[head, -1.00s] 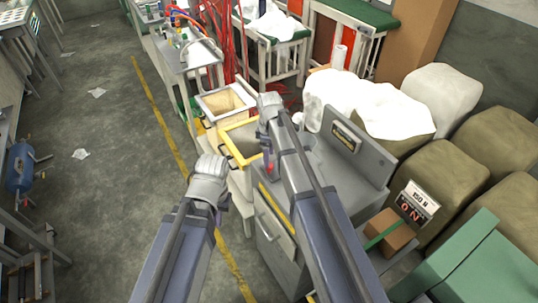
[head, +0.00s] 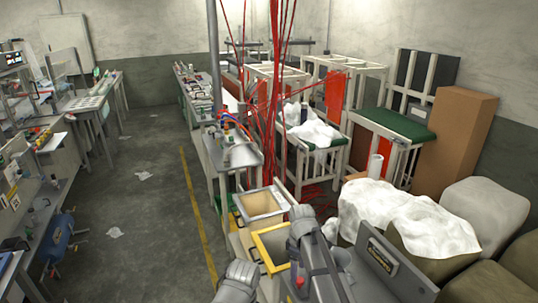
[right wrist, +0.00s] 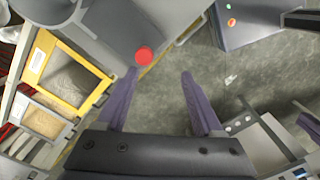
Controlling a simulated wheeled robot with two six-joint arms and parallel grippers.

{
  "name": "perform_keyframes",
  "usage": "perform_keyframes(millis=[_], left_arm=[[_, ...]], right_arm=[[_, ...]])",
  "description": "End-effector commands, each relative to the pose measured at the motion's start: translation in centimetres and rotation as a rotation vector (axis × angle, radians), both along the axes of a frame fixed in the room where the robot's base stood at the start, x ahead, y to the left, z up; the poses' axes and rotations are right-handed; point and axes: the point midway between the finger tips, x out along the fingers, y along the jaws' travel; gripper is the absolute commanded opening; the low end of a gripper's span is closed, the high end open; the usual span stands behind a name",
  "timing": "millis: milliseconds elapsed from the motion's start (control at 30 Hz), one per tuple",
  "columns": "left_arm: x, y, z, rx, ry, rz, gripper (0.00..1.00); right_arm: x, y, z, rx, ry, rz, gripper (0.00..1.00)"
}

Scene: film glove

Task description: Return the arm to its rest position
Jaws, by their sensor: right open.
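My right gripper (right wrist: 157,78) is open and empty in the right wrist view, its two dark fingers apart with grey floor between and beyond them. In the head view its wrist housing shows low in the middle, above a grey machine (head: 385,262). A red button (right wrist: 144,56) lies just beyond the left fingertip in the wrist view; it also shows in the head view (head: 299,282). I cannot tell the distance between them. The left arm's wrist housing shows at the bottom edge of the head view, left of the right arm; its fingers are hidden.
A yellow-rimmed bin (head: 259,237) and a pale-lined bin (head: 246,197) stand close beside the right gripper. White sheets (head: 438,228) lie over stuffed sacks at the right. Red cords (head: 273,90) hang behind. The floor aisle (head: 155,215) at the left is mostly clear, with paper scraps.

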Motion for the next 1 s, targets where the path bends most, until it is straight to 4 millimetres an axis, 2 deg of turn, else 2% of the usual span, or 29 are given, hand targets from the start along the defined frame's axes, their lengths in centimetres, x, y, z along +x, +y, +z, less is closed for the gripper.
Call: perform_keyframes(millis=[33,200,300,400,500,600,1000], left_arm=[[0.0,0.0,-0.2,0.000,0.000,0.000,0.00],[0.0,0.0,-0.7,0.000,0.000,0.000,0.00],[0.0,0.0,-0.9,0.000,0.000,0.000,0.00],[0.0,0.0,-1.0,0.000,0.000,0.000,0.00],[0.0,0.0,-1.1,0.000,0.000,0.000,0.00],[0.0,0.0,-1.1,0.000,0.000,0.000,0.00],[0.0,0.0,-1.1,0.000,0.000,0.000,0.00]], right_arm=[[-3.1,1.2,-0.2,-0.009,0.003,-0.056,0.69],[-11.0,4.1,-0.6,-0.051,0.003,-0.330,0.69],[-14.8,5.1,-0.8,-0.074,-0.004,-0.474,0.69],[-17.5,5.6,-0.9,-0.089,-0.013,-0.587,0.69],[-19.1,5.9,-0.9,-0.100,-0.020,-0.662,0.69],[-19.7,6.0,-0.9,-0.105,-0.025,-0.698,0.69],[-19.6,6.0,-0.9,-0.105,-0.025,-0.706,0.69]])
